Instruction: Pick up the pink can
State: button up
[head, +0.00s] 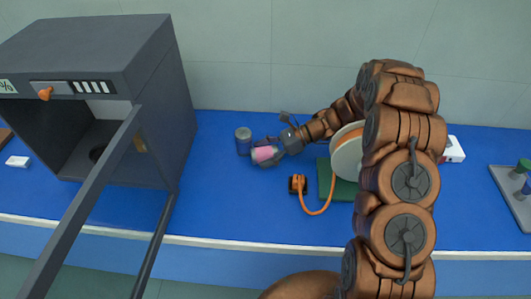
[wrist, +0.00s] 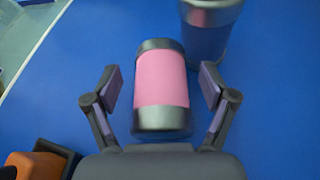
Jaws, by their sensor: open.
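The pink can (wrist: 161,80) has a pink band and dark metallic ends. In the wrist view it lies between the two fingers of my gripper (wrist: 160,88), with blue bench showing on both sides of it. My gripper is open and its fingers do not touch the can. In the head view the pink can (head: 264,154) shows at the tip of my gripper (head: 268,150), partly covered by it.
A dark blue can (head: 243,141) stands just left of the pink can; it also shows in the wrist view (wrist: 207,35). An orange device with a cable (head: 298,184) lies nearer the front edge. A large dark open-doored instrument (head: 155,95) stands at left.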

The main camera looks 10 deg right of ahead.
jog(key=shift+d, duration=0.1)
jog(key=c, duration=1.5)
